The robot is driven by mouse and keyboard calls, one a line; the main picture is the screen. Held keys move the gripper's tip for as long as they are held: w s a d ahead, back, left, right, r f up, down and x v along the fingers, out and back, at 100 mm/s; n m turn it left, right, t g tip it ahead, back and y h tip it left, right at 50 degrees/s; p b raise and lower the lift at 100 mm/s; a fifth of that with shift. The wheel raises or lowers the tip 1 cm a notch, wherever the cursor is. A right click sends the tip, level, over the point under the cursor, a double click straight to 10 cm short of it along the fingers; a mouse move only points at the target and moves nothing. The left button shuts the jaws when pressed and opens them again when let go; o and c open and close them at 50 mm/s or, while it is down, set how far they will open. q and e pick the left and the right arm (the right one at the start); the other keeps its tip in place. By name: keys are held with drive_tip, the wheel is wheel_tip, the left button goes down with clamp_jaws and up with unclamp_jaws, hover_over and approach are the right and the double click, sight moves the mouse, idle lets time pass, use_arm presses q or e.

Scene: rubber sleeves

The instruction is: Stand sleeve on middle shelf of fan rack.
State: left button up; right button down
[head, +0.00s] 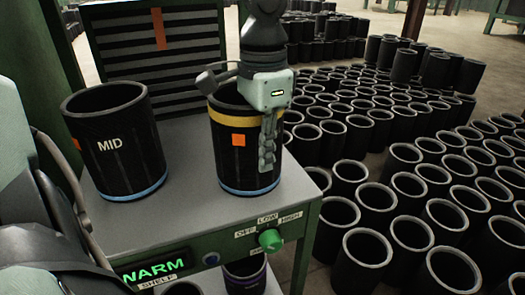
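A black sleeve (235,160) with a yellow band near its rim, an orange square and a blue base band stands upright on the grey bench top (210,210). My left gripper (238,118) is over this sleeve, pointing down. One finger lies in front of its right side. I cannot tell whether the fingers press on the wall. A second black sleeve (114,160), marked MID, stands upright to the left. I cannot make out the fan rack's middle shelf for certain. My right gripper is out of view.
A dark slatted unit (150,62) in a green frame stands behind the bench. The bench front has a WARM display (152,270) and a green knob (270,240). More sleeves (246,278) sit below. Many black sleeves (362,250) crowd the floor to the right.

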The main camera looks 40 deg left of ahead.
use_arm(q)
drive_tip(key=shift+o, duration=1.4)
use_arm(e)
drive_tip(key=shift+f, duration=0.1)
use_arm(q)
drive_tip(key=shift+r, duration=0.1)
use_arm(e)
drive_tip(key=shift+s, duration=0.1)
